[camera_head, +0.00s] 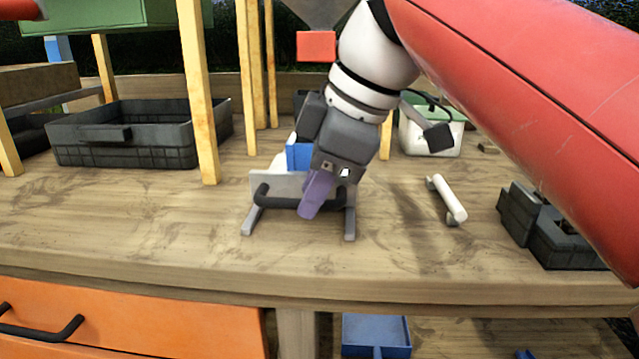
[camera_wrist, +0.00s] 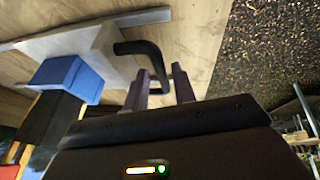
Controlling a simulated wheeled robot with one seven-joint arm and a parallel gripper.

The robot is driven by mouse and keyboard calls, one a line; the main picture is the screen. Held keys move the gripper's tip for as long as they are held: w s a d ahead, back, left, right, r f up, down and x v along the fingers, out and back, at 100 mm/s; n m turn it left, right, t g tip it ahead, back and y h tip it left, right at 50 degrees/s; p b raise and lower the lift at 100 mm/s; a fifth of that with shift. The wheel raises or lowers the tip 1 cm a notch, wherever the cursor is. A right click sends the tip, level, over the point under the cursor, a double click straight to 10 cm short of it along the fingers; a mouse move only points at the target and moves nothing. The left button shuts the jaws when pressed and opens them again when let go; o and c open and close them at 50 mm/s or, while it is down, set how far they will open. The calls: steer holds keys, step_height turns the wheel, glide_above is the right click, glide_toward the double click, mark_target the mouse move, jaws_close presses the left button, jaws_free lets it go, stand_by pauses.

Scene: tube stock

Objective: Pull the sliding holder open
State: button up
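The sliding holder (camera_head: 285,182) is a light grey panel on two grey rails on the wooden bench, with a black bar handle (camera_head: 282,203) across its front. In the wrist view the holder (camera_wrist: 95,40) and its handle (camera_wrist: 150,52) also show. A blue block (camera_head: 298,157) sits on the holder. My gripper (camera_head: 311,208) has purple fingers pointing down at the right half of the handle. In the wrist view my gripper (camera_wrist: 160,75) has its fingers apart, with the handle bar running between them. Whether they touch the bar cannot be told.
A dark crate (camera_head: 75,145) stands at the left behind wooden posts. A white cylinder-shaped handle (camera_head: 450,198) and a dark container (camera_head: 560,240) lie to the right. A white and green box (camera_head: 430,135) is behind. The bench in front of the holder is clear up to its edge.

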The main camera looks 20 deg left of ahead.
steer(key=shift+o, duration=0.5)
steer(key=shift+d+r, duration=0.15)
steer(key=shift+r, duration=0.2)
steer(key=p+v, duration=0.2)
steer(key=v, duration=0.5)
steer(key=shift+s, duration=0.1)
